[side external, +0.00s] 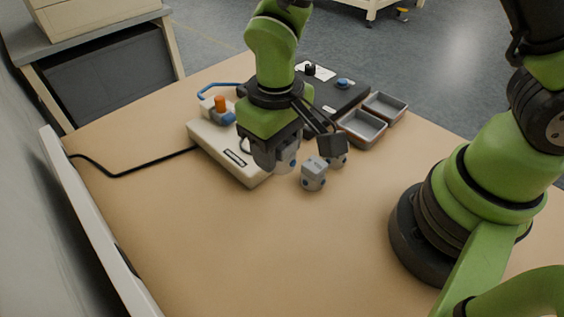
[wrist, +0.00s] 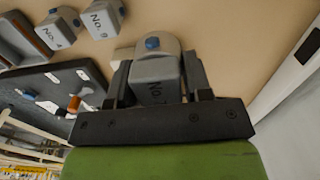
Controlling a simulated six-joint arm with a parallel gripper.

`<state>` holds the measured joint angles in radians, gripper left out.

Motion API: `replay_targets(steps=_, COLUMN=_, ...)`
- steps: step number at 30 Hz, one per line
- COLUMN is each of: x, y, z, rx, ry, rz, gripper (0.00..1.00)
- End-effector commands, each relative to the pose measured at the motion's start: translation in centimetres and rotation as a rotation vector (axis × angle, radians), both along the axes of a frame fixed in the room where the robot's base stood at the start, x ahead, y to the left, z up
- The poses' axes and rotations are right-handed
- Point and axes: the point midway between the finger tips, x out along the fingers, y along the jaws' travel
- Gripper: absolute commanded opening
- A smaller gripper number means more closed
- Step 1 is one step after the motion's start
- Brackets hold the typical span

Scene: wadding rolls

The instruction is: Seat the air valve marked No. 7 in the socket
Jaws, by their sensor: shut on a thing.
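My gripper (side external: 296,149) is shut on a grey valve (side external: 286,160), held beside the front of the pale fixture. In the wrist view my gripper (wrist: 158,78) has its fingers on both sides of the valve (wrist: 155,70), whose label reads No. 7; a blue knob shows at its far end. Two other grey valves stand to the right: one nearer (side external: 313,175) and one partly behind a finger (side external: 339,158). In the wrist view they show at upper left, one marked No. 9 (wrist: 101,19), the other's number (wrist: 58,30) unclear. I cannot make out the socket; my gripper covers part of the fixture.
The pale fixture (side external: 215,150) carries an orange knob (side external: 220,103) and blue parts, with a black cable (side external: 130,173) running left. A dark panel (side external: 345,95) and two grey trays (side external: 362,128) stand behind. The front of the table (side external: 240,240) is clear.

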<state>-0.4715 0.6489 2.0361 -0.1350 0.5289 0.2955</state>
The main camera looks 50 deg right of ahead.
Motion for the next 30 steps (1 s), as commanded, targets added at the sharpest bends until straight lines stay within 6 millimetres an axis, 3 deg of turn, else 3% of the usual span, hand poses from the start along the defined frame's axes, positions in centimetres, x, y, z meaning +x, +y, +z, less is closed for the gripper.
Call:
replay_targets(steps=6, x=5.5, y=-1.3, z=0.4, rx=0.0, ry=-0.003, rz=-0.024, gripper=0.18)
replay_targets(steps=12, x=9.5, y=-3.1, z=0.9, rx=0.001, ry=-0.002, rz=-0.038, gripper=0.18)
replay_targets(steps=20, x=10.9, y=-4.1, z=0.6, rx=0.001, ry=0.001, rz=-0.041, gripper=0.18)
replay_targets(steps=30, x=10.9, y=-4.0, z=-2.3, rx=0.002, ry=0.001, rz=-0.041, gripper=0.18)
